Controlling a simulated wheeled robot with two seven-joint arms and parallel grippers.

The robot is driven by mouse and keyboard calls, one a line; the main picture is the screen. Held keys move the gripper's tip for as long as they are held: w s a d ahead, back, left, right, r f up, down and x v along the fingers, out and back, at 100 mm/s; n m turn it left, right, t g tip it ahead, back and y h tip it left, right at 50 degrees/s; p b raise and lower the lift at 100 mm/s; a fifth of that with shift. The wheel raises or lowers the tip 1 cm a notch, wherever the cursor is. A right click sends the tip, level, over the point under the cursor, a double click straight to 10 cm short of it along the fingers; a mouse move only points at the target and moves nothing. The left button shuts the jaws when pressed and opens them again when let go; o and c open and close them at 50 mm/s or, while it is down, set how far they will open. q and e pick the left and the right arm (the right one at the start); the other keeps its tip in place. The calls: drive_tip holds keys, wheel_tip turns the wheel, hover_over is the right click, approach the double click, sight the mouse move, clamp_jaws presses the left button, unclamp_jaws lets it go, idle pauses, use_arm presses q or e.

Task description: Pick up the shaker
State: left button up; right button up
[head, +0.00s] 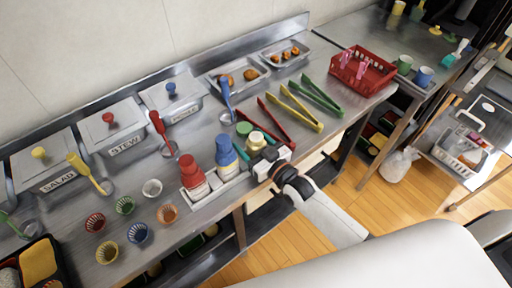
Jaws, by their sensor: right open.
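Several containers stand near the front edge of the steel counter. A red-topped bottle (190,170) and a blue-topped bottle (226,152) stand in a white holder. To their right are a small green-topped container (244,129) and a cream-topped container (256,140), which looks like a shaker. My right gripper (254,147) is open, reaching in from the lower right. Its teal fingertips show on either side of the cream-topped container. I cannot tell whether they touch it. The gripper body hides the container's lower part. My left gripper is out of view.
Red tongs (275,122), yellow tongs (301,108) and green tongs (322,97) lie to the right. Lidded tubs (110,126) line the back left. Several small cups (137,233) stand front left. A red basket (362,72) is at the right end.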

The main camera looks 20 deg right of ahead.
drive_tip(key=c, duration=1.1)
drive_tip(key=shift+r, duration=0.1)
wheel_tip(320, 180, up, 10)
drive_tip(key=shift+f, duration=0.1)
